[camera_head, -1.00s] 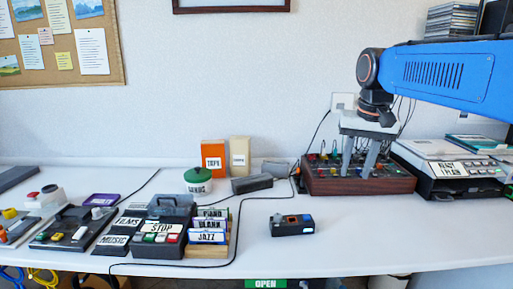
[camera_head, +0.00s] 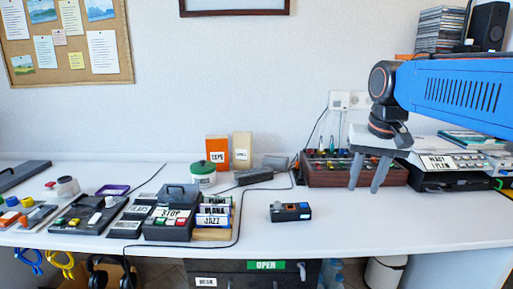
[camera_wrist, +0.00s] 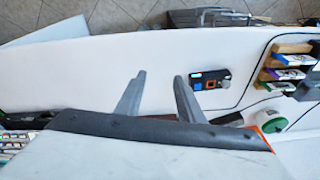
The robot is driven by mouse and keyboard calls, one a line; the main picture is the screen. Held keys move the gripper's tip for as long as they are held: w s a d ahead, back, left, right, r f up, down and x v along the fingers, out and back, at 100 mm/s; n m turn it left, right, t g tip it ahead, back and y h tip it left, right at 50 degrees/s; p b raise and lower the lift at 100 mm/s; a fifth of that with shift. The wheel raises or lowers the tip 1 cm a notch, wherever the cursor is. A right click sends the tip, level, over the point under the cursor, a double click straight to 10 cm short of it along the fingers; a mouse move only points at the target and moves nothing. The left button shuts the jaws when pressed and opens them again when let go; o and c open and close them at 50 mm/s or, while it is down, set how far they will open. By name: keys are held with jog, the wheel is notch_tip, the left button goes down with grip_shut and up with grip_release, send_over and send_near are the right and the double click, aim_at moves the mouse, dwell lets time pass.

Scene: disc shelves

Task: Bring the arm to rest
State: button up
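My gripper (camera_head: 367,172) is in front of the dark red mixer box (camera_head: 325,176) at the right of the desk, with its fingers pointing down. In the wrist view my gripper (camera_wrist: 161,82) shows two grey fingers spread apart with nothing between them. The white desk top lies below the fingers. My blue arm comes in from the right in the head view.
A small black device (camera_head: 290,211) lies on the desk, left of my gripper. The STOP box (camera_head: 171,224) and JAZZ discs (camera_head: 212,219) stand further left. A white device (camera_head: 450,163) is at right. The desk front between the small device and the right end is clear.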

jog(key=s+d+f+n+t, duration=0.2)
jog(key=s+f, duration=1.6)
jog(key=s, duration=0.1)
